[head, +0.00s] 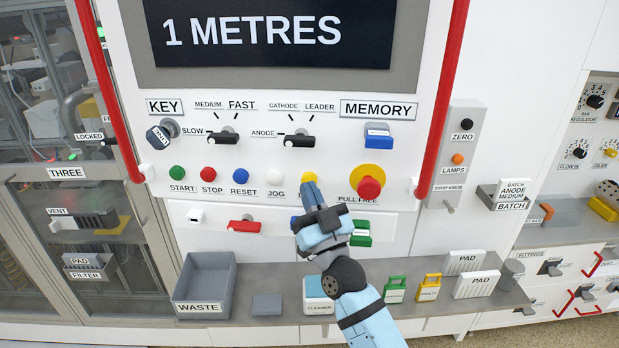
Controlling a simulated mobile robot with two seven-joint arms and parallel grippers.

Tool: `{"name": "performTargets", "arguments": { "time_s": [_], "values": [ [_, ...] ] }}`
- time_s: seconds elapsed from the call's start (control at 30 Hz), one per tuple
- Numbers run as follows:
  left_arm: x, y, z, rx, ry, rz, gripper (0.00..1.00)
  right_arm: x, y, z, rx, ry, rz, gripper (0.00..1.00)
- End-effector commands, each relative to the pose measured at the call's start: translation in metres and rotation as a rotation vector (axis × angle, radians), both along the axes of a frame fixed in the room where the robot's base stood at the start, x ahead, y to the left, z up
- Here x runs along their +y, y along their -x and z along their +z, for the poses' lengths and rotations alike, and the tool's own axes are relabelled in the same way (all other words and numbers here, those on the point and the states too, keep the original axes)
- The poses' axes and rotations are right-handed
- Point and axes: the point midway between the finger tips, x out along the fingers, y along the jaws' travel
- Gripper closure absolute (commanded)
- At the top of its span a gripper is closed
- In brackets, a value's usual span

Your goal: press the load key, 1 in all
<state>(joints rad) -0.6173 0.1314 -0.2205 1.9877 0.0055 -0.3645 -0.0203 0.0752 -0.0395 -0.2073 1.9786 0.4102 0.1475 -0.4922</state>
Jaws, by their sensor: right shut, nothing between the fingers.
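The control panel (240,75) faces me with a row of round keys. The green START key (177,173), red STOP key (209,174), blue RESET key (240,175) and white JOG key (274,177) have readable labels. A yellow key (309,177) follows to their right; its label is hidden behind my right gripper, and no LOAD label is readable. My right gripper (309,187) is shut and empty, its fingertips at the lower edge of the yellow key. I cannot tell whether they touch it. My left gripper is not in view.
A red mushroom button (369,187) on a yellow base sits just right of the yellow key. Selector switches are above the row. Below, the shelf (385,270) carries a grey WASTE bin (205,290), a cleaner box (318,292) and coloured tags. Red handles flank the panel.

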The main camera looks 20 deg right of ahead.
Motion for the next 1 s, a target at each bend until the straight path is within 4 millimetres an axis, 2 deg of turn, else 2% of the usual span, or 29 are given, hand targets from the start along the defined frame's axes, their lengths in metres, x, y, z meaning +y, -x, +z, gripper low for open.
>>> {"name": "performTargets", "arguments": {
  "time_s": [0.23,1.0],
  "values": [
    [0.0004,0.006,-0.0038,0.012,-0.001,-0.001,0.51,-0.0003,-0.0003,0.0,0.0,0.0,0.0,1.0],
    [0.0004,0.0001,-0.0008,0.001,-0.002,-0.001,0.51,-0.0002,-0.0003,0.0,0.0,0.0,0.0,1.0]
  ]
}}
